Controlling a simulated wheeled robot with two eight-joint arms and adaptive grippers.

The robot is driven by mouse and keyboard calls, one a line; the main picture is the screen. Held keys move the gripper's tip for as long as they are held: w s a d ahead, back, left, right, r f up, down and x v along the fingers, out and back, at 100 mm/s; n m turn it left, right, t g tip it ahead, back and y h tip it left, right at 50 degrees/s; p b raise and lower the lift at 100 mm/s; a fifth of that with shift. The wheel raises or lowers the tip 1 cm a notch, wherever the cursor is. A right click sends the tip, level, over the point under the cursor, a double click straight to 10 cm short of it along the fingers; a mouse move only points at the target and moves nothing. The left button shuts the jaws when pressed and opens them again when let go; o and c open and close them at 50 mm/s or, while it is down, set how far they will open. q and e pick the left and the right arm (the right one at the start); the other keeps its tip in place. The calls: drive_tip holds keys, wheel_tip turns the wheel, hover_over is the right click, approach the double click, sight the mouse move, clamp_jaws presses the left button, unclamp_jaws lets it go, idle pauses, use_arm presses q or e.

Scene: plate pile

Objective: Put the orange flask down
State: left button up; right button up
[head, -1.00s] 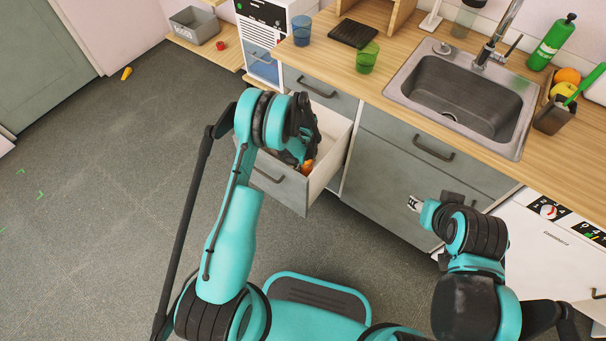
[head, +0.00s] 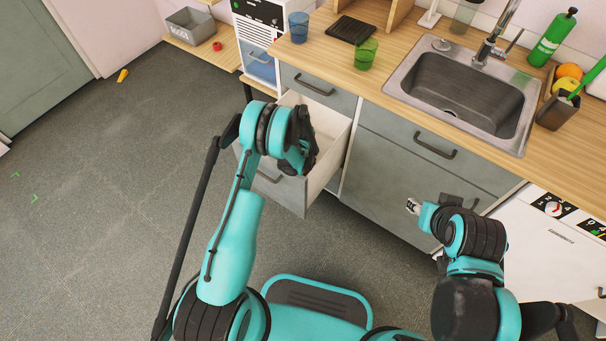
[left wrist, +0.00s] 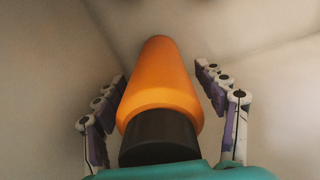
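The orange flask (left wrist: 160,92) has a black end (left wrist: 158,138) and lies between the fingers of my left gripper (left wrist: 161,73) in the left wrist view. The fingers are spread, with a gap showing on each side of the flask. Pale walls surround it. In the head view my left gripper (head: 300,152) is down at the open drawer (head: 330,172), and my arm hides the flask. My right gripper (head: 413,206) is in front of the lower cabinet, away from the drawer; its fingers are too small to read.
The counter (head: 331,65) above the drawer holds a blue cup (head: 299,27), a green cup (head: 365,54) and a black pad (head: 354,31). A sink (head: 465,90) is further right. A grey bin (head: 190,26) stands on a low shelf. The floor at left is mostly clear.

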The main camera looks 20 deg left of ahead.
use_arm(q)
wheel_tip(320, 180, up, 12)
drive_tip(key=p, duration=0.4)
drive_tip(key=shift+r, duration=0.1)
drive_tip(key=s+r+n+t, duration=0.1)
drive_tip(key=s+r+n, duration=0.25)
drive_tip(key=r, duration=0.45)
drive_tip(key=s+r+n+t, duration=0.15)
drive_tip(key=r+n, duration=0.25)
drive_tip(key=r, duration=0.5)
drive_tip(key=s+r+n+t, duration=0.1)
drive_tip(key=s+r+n, duration=0.25)
drive_tip(key=r, duration=0.45)
drive_tip(key=s+r+n+t, duration=0.2)
drive_tip(key=s+r+n, duration=0.1)
drive_tip(key=s+n, duration=0.3)
drive_tip(key=s+r+n+t, duration=0.1)
drive_tip(key=s+r+n, duration=0.3)
drive_tip(key=s, duration=0.6)
drive_tip(key=a+n, duration=0.1)
drive_tip(key=n, duration=0.1)
drive_tip(key=shift+n+t, duration=0.35)
drive_tip(key=shift+n, duration=0.05)
